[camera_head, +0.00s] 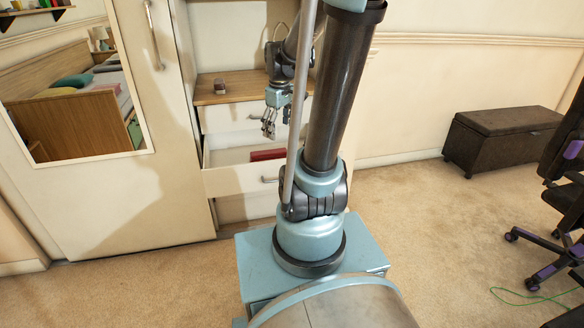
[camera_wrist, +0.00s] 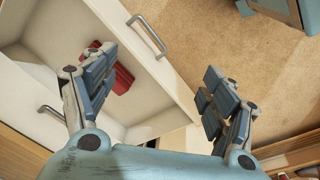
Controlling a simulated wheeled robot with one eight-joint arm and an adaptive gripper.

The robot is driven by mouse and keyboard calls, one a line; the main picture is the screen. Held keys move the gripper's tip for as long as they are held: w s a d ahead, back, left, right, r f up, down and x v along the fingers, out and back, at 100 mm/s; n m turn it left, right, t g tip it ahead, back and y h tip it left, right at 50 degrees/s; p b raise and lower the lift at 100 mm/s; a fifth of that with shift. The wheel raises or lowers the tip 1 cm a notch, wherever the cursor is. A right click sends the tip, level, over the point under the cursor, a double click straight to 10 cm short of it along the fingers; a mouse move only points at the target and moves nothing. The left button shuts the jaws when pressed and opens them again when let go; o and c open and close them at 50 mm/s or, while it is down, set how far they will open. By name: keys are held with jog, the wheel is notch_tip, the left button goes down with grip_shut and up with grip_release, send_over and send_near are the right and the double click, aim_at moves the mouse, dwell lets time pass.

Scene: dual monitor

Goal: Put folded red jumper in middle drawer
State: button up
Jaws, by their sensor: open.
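The folded red jumper (camera_head: 268,155) lies inside the open middle drawer (camera_head: 222,181), toward its right side. In the wrist view the red jumper (camera_wrist: 122,79) rests on the floor of the white drawer (camera_wrist: 35,68), partly hidden behind one finger. My gripper (camera_head: 270,125) is above the drawer and a little left of the jumper. In the wrist view my gripper (camera_wrist: 160,95) has its fingers spread wide apart with nothing between them. The jumper is apart from the fingers as far as I can see.
The wooden dresser top (camera_head: 235,88) holds a small dark box (camera_head: 229,87). A mirrored wardrobe door (camera_head: 140,190) stands at left. A brown storage bench (camera_head: 500,138) and an office chair (camera_head: 565,190) stand at right. Carpet (camera_head: 450,230) between is clear.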

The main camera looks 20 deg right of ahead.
jog(key=s+f+m, duration=0.2)
jog(key=s+m, duration=0.1)
jog(key=s, duration=0.6)
jog(key=s+f+m+t, duration=0.1)
jog(key=s+f+m, duration=0.2)
jog(key=s, duration=0.5)
jog(key=shift+s+m, duration=0.35)
jog(key=shift+m, duration=0.45)
jog(key=shift+d+f, duration=0.1)
jog(key=shift+w+f, duration=0.2)
jog(key=shift+w, duration=0.25)
